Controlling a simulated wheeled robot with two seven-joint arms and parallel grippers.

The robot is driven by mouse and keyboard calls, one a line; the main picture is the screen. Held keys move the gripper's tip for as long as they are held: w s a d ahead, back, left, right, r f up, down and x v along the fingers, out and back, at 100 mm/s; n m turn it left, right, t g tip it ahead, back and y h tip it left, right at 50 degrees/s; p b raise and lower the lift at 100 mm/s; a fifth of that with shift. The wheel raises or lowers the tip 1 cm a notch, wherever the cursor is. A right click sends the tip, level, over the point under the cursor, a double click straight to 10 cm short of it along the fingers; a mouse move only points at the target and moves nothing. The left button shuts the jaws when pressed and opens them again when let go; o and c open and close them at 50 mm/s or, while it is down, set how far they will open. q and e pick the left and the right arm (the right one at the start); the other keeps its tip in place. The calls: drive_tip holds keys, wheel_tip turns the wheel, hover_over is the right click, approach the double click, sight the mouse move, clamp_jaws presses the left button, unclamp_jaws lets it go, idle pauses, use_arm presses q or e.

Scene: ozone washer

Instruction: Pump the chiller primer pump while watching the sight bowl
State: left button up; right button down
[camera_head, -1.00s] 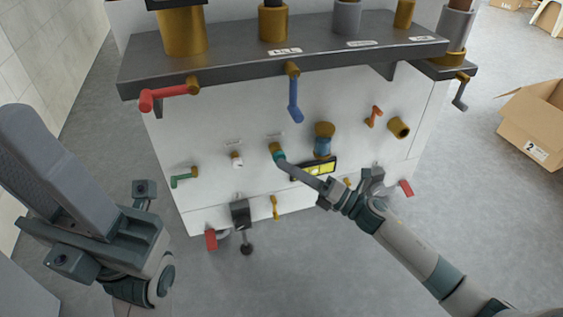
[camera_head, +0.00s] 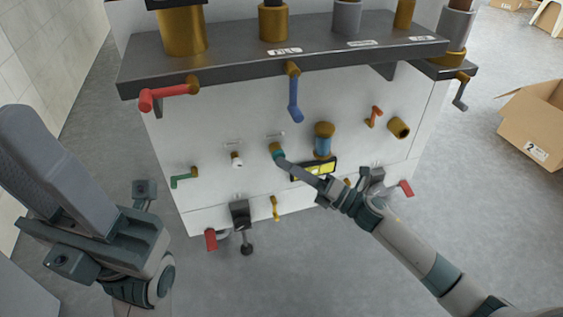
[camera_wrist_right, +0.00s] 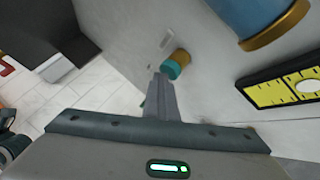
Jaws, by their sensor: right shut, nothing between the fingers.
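The primer pump seems to be the short brass knob with a teal end (camera_head: 277,150) on the white front panel. My right gripper (camera_head: 282,160) is shut and empty, its tips at or very near the teal end. In the right wrist view the shut fingers (camera_wrist_right: 163,92) point at the teal end (camera_wrist_right: 172,69); contact is hard to tell. The sight bowl (camera_head: 323,144), blue with brass ends, stands to the right of the knob and shows partly in the wrist view (camera_wrist_right: 245,12). My left gripper (camera_head: 50,160) is at the left, away from the panel; its jaw state is unclear.
A yellow gauge plate (camera_head: 318,168) sits just below the bowl, close to my right gripper. A cardboard box (camera_head: 545,125) stands on the floor at right.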

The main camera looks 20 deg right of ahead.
drive_tip(key=shift+s, duration=0.1)
drive_tip(key=s+p, duration=0.1)
drive_tip(key=s, duration=0.2)
idle(0.5)
drive_tip(key=shift+s, duration=0.1)
drive_tip(key=s+p, duration=0.1)
drive_tip(key=s, duration=0.3)
drive_tip(key=shift+s+d, duration=0.15)
drive_tip(key=shift+s, duration=0.2)
idle(0.3)
idle(0.8)
